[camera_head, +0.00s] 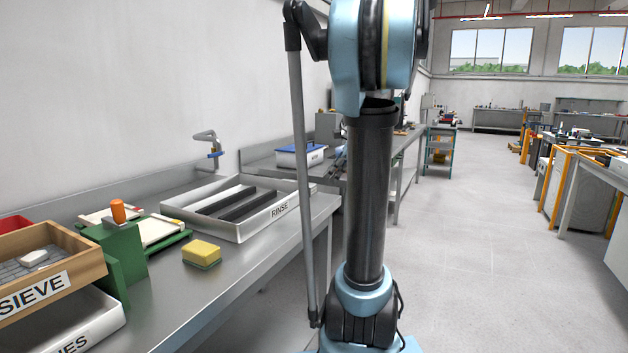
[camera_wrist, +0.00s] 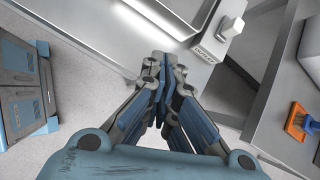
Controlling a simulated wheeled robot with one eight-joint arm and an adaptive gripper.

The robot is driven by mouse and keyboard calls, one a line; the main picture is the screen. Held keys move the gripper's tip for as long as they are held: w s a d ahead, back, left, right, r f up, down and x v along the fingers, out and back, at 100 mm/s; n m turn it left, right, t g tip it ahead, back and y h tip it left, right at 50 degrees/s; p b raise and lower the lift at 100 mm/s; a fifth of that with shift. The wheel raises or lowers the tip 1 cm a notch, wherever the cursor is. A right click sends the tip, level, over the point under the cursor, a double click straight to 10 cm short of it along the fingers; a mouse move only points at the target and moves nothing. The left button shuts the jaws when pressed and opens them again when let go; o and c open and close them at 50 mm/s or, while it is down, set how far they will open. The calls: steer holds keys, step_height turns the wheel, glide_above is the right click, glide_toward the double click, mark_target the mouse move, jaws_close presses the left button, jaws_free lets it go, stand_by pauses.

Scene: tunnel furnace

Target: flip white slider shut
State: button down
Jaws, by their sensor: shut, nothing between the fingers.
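My gripper (camera_wrist: 163,58) is in the middle of the wrist view, fingers together and empty. It is below and left of the white part in the picture, apart from it. In the head view my arm stands in the middle; my gripper and the white part are not seen there.
In the head view a bench (camera_head: 225,262) holds a RINSE tray (camera_head: 283,222) and sponge (camera_head: 202,252).

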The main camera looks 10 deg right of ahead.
mark_target(300, 181)
steer(key=w+d+r+m+t+y, duration=0.1)
steer(key=w+d+r+m, duration=0.1)
steer(key=w+d+m, duration=0.2)
steer(key=w+d, duration=0.1)
steer(key=w, duration=0.2)
steer(key=shift+r, duration=0.35)
steer(key=shift+a+f, duration=0.1)
steer(key=x, duration=1)
steer(key=shift+w+a, duration=0.1)
steer(key=shift+a, duration=0.1)
steer(key=shift+w+a, duration=0.55)
steer(key=shift+a, duration=0.25)
steer(key=shift+w+a, duration=0.5)
steer(key=shift+a, duration=0.1)
steer(key=shift+w+a, duration=0.65)
steer(key=shift+a, duration=0.25)
steer(key=shift+w+a, duration=0.6)
steer(key=shift+a, duration=0.3)
steer(key=shift+w+a, duration=0.65)
steer(key=shift+a, duration=0.2)
